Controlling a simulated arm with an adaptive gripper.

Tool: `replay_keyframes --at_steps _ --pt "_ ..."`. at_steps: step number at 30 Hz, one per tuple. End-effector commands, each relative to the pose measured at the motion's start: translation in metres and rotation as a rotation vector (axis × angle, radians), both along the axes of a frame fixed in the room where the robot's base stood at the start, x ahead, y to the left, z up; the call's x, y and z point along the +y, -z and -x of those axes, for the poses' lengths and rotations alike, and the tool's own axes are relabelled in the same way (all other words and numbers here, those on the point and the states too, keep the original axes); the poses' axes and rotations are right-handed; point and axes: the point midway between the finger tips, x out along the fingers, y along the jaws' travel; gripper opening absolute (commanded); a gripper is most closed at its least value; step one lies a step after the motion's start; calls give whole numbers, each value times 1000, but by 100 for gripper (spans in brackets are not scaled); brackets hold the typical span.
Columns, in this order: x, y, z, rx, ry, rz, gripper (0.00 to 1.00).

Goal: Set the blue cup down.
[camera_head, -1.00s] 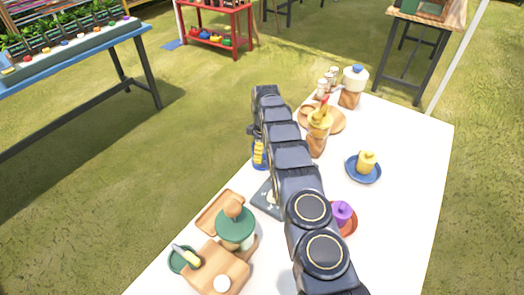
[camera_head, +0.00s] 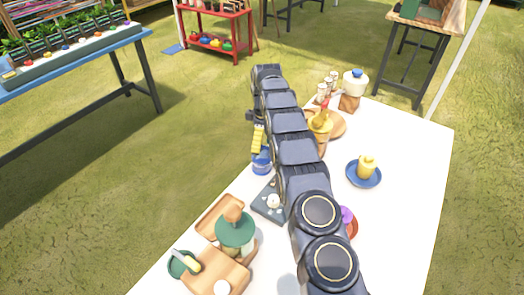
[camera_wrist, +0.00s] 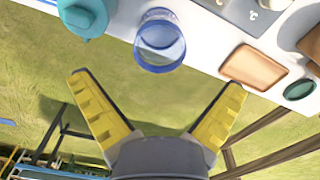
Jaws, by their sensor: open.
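The blue cup (camera_head: 261,162) is at the left edge of the white table (camera_head: 400,150) in the head view. It looks upright. In the wrist view the see-through blue cup (camera_wrist: 160,42) overlaps the table's edge, and I cannot tell whether its whole base is on the top. My gripper (camera_wrist: 158,84) is open, with its two yellow fingers spread and nothing between them. The cup is beyond the fingertips, apart from them. In the head view only a yellow finger (camera_head: 258,138) shows just above the cup; my arm hides the rest.
A dark board (camera_head: 268,203) lies close to the cup. Wooden trays (camera_head: 222,215) and a green-lidded jar (camera_head: 236,229) stand nearer. A teal thing (camera_wrist: 82,18) is left of the cup in the wrist view. Open grass lies beyond the table edge.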

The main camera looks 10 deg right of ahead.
Motion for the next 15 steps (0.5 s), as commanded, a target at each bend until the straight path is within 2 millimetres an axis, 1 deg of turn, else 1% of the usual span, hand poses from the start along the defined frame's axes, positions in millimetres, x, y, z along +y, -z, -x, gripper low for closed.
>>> replay_keyframes --at_steps 1,3,6,9,13,15 --pt "0 -12 -1 -6 1 0 100" --pt "0 -27 -2 -9 1 0 100" --pt "0 -41 -1 -4 1 0 100" --pt "0 -48 -1 -4 0 0 100" --pt "0 -52 1 -1 5 0 100" --pt "1 -59 4 0 22 0 100"
